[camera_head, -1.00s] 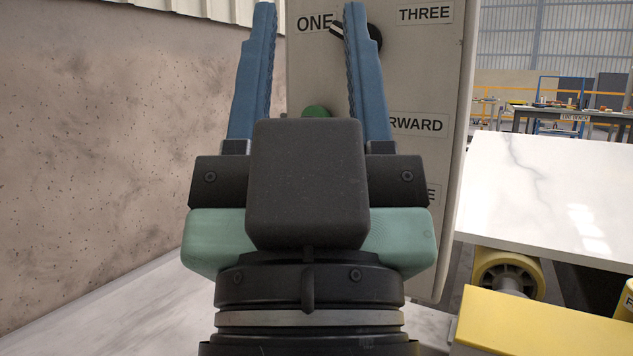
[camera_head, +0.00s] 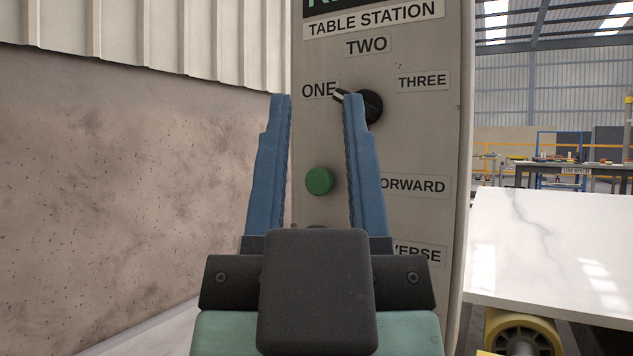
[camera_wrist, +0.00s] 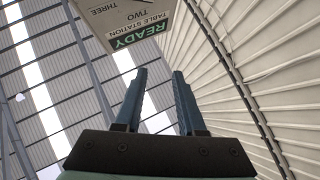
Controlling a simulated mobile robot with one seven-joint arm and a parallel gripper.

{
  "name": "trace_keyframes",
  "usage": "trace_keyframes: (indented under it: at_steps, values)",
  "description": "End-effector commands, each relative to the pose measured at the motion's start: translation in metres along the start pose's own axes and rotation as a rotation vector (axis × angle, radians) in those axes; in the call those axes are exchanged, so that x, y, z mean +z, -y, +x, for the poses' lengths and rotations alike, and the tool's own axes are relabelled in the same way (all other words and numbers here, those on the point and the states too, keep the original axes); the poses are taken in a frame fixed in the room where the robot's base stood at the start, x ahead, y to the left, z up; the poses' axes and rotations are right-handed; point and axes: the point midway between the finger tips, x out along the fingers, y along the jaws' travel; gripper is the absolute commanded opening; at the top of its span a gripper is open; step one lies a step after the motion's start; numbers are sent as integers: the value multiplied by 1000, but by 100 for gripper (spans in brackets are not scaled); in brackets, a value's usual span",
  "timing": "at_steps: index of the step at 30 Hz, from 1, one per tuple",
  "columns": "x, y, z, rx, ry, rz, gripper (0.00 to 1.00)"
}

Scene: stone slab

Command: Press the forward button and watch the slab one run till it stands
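The control panel (camera_head: 420,140) is a grey box marked TABLE STATION. Its black selector knob (camera_head: 371,106) has its pointer toward ONE. The round green button (camera_head: 319,181) sits level with the FORWARD label (camera_head: 418,186). My gripper (camera_head: 321,98) is open, its blue fingers pointing up in front of the panel, with the green button showing between them. Another control below the green button is mostly hidden by my gripper. The white veined slab (camera_head: 550,250) lies at the right. In the wrist view a READY display (camera_wrist: 140,38) shows beyond the open fingers (camera_wrist: 158,73).
A yellow roller (camera_head: 522,335) shows under the slab's near edge. A stained wall (camera_head: 130,170) stands on the left. A workbench (camera_head: 570,170) is far back at the right.

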Motion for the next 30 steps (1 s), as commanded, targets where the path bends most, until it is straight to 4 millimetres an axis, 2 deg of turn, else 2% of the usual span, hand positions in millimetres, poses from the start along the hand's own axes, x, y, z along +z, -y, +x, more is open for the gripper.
trace_keyframes:
  at_steps: [1, 6, 30]
  values:
    - [0, 0, 0, 0, 0, 0, 28]
    - [0, 0, 0, 0, 0, 0, 0]
    - [0, 0, 0, 0, 0, 0, 0]
